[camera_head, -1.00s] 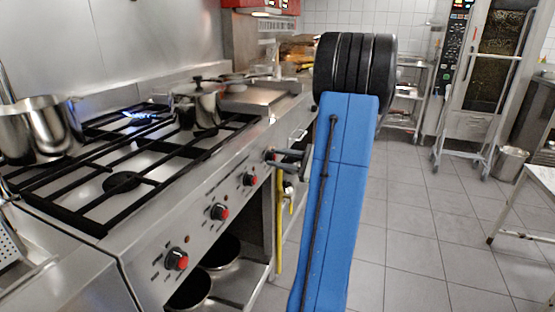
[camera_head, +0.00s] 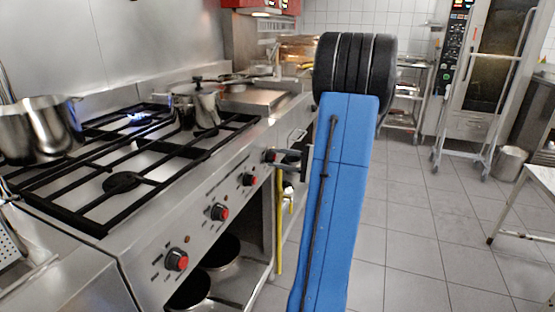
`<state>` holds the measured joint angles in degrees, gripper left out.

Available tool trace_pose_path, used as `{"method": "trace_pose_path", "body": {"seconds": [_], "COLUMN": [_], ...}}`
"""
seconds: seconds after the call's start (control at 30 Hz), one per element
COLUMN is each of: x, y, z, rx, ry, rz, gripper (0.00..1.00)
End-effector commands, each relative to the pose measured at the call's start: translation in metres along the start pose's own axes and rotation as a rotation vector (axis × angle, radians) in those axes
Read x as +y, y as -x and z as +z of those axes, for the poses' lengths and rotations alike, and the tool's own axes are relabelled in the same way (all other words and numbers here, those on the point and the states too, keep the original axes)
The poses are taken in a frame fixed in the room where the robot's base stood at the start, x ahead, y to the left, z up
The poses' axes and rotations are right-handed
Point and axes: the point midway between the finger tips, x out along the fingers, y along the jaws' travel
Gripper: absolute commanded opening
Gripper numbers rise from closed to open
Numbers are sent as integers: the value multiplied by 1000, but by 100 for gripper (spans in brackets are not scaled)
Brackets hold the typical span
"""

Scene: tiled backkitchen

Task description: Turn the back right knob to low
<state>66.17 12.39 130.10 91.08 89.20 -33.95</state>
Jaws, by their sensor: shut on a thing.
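The stove (camera_head: 205,185) has a row of red-tipped black knobs on its slanted front panel. The nearest knob (camera_head: 176,260), the second knob (camera_head: 219,212) and the third knob (camera_head: 249,179) are free. The far-end knob (camera_head: 268,156) is at the tips of my gripper (camera_head: 279,158). My gripper reaches it from the right, its grey fingers shut on the knob. The fingers nearly overlap in this view, and my blue arm hides the rest of the gripper. The knob's pointer and marks are too small to read.
A large pot (camera_head: 38,130) stands on the left of the stove and a lidded pot (camera_head: 197,106) at the back. A blue flame (camera_head: 138,117) burns at a back burner. A yellow hose (camera_head: 279,225) hangs below the panel.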

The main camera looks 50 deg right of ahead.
Motion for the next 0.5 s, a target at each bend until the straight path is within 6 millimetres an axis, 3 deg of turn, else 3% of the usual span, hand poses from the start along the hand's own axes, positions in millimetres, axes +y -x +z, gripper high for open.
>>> {"method": "trace_pose_path", "body": {"seconds": [0.47,0.5], "x": [2,2], "y": [1,1], "z": [0,0], "rx": [1,1], "ry": [11,11], "rz": [2,2], "gripper": [10,42]}}
